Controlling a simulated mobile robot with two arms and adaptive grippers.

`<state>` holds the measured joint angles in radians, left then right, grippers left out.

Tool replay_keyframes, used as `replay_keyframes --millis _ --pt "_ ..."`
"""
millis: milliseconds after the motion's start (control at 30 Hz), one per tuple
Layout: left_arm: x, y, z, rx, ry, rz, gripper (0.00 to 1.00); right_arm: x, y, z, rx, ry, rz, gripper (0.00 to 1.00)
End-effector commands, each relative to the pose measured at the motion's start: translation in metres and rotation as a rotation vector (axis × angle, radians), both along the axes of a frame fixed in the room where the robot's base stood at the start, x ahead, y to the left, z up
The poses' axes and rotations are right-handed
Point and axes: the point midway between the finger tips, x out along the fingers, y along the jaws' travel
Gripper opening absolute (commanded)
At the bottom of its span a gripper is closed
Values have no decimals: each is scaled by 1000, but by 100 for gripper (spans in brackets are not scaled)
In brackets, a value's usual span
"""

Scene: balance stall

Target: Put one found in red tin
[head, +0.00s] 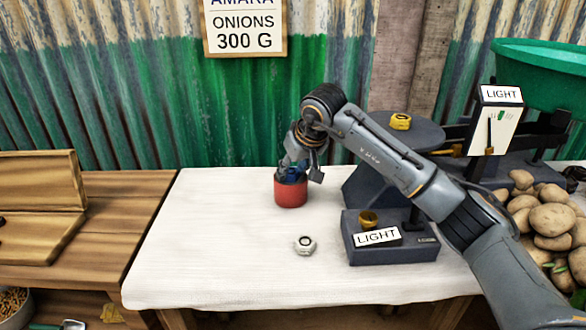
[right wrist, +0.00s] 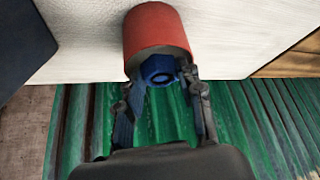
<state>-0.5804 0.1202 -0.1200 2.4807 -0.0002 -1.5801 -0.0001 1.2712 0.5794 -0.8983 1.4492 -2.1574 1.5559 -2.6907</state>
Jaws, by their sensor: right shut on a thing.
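The red tin (head: 290,193) stands upright on the white cloth of the table, and it also shows in the right wrist view (right wrist: 155,32). My right gripper (head: 293,171) is above the tin's mouth. In the right wrist view its fingers (right wrist: 160,79) are closed on a blue six-sided piece (right wrist: 157,70) with a round hole or recess. The blue piece is at the tin's opening; I cannot tell how far inside it sits or whether it touches the tin. The inside of the tin is hidden. My left gripper is not in view.
A silver nut-like piece (head: 305,245) lies on the cloth. A yellow piece (head: 400,121) sits on the scale's round plate (head: 432,134). A brass piece (head: 368,219) sits on the dark box (head: 400,255) labelled LIGHT. Potatoes (head: 550,220) and a green pan (head: 545,72) are right.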

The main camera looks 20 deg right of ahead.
Motion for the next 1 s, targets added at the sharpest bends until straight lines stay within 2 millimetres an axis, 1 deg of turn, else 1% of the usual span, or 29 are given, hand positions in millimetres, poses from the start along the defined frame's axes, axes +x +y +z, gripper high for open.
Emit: replay_keyframes --millis 233,333,367,400,467,867,1000 --pt "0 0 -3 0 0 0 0 0 0 -7 0 -2 0 0" --pt "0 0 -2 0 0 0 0 0 0 -7 1 -2 0 0" --pt "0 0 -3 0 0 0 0 0 0 -8 1 -1 0 39" --pt "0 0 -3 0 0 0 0 0 0 -8 0 -1 0 47" --pt "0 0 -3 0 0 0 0 0 0 -8 0 -1 0 59" --pt "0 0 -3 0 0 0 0 0 0 -7 1 -1 0 60" --pt "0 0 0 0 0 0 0 0 1 -1 1 -2 0 60"
